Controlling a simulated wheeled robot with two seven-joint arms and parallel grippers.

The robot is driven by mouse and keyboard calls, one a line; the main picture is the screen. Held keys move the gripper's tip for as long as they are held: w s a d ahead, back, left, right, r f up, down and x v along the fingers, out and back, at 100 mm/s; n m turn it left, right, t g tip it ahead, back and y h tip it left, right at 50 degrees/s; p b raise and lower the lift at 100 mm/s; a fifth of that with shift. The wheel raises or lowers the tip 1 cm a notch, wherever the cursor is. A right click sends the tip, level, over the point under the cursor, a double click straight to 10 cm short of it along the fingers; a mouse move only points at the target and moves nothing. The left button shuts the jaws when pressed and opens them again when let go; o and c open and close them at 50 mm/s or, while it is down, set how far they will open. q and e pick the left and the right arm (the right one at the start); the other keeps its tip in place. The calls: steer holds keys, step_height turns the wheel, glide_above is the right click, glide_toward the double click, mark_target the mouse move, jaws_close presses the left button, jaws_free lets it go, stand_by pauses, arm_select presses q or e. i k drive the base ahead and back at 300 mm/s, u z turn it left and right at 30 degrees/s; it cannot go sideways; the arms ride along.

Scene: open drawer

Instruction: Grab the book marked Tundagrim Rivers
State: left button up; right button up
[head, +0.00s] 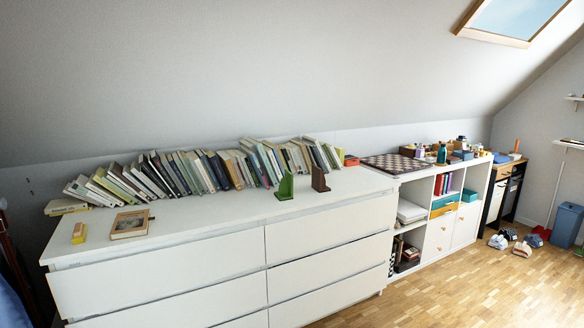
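A row of books (210,170) leans along the back of a white dresser's top (230,214), most of them tilted to the left. One brown-framed book (130,224) lies flat near the dresser's left front. Another book (66,206) lies flat at the row's left end. The titles are too small to read, so I cannot tell which book is marked Tundagrim Rivers. Neither of my grippers is in view.
A green bookend (285,188) and a brown one (320,179) stand in front of the row. A small yellow object (79,233) lies at the left. White shelves (437,232) adjoin on the right, with a chessboard (396,163) on top. Wooden floor (480,285) is open at lower right.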

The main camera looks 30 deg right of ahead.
mark_target(335, 156)
steer(key=z, duration=0.7)
steer(key=i, duration=0.85)
steer(key=z, duration=0.85)
steer(key=i, duration=1.25)
steer(key=u, duration=0.7)
steer(key=i, duration=0.55)
steer(key=u, duration=0.35)
